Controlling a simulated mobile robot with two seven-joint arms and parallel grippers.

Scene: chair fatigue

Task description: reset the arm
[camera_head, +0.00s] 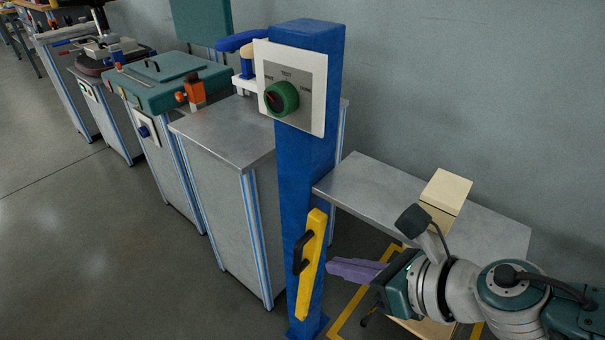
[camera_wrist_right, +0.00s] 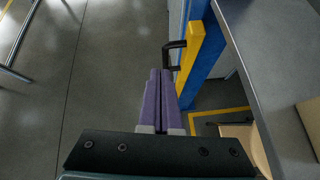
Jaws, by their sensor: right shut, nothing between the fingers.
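My right gripper (camera_head: 335,268) comes in from the right in the head view, its purple fingers pointing left at the blue post (camera_head: 318,160). The fingers are shut with nothing between them. In the right wrist view the purple fingers (camera_wrist_right: 159,75) lie together, with their tips near the black handle (camera_wrist_right: 174,54) on the yellow bar (camera_wrist_right: 190,58). In the head view the black handle (camera_head: 302,253) sits on the yellow bar (camera_head: 313,265), left of the fingertips with a small gap. My left gripper is not in view.
The post carries a panel (camera_head: 305,75) with a green knob (camera_head: 282,98). A grey table (camera_head: 370,185) with a beige block (camera_head: 446,192) stands right of the post, behind my arm. Grey cabinets (camera_head: 215,125) line the left. Open floor (camera_head: 90,240) lies at the lower left.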

